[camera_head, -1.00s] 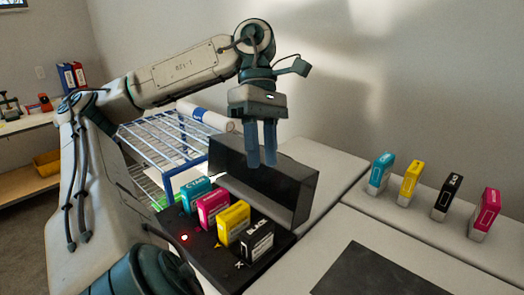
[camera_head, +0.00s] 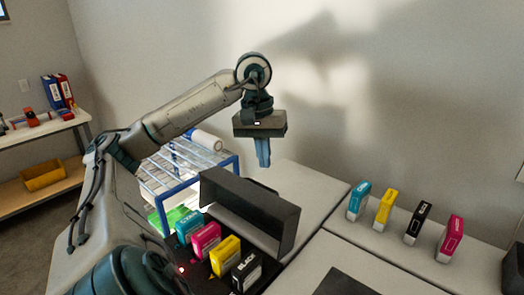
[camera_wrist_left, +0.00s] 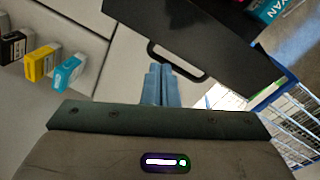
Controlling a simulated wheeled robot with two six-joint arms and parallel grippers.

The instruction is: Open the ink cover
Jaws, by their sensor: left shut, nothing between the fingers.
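The dark ink cover (camera_head: 250,213) stands raised at the back of the printer (camera_head: 187,270), tilted up. Below it, the cyan (camera_head: 190,228), magenta (camera_head: 206,240), yellow (camera_head: 225,254) and black (camera_head: 246,270) cartridges are exposed in a row. My left gripper (camera_head: 263,158) is shut and empty, pointing down just above and behind the cover's upper edge. In the left wrist view, its fingers (camera_wrist_left: 160,86) lie close to the cover's (camera_wrist_left: 195,28) looped handle; contact cannot be told. My right gripper is not in view.
Spare cyan (camera_head: 358,201), yellow (camera_head: 385,208), black (camera_head: 418,221) and magenta (camera_head: 450,238) cartridges stand on the white table at right. A blue wire rack (camera_head: 180,165) stands behind the printer at left. The white surface behind the cover is clear.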

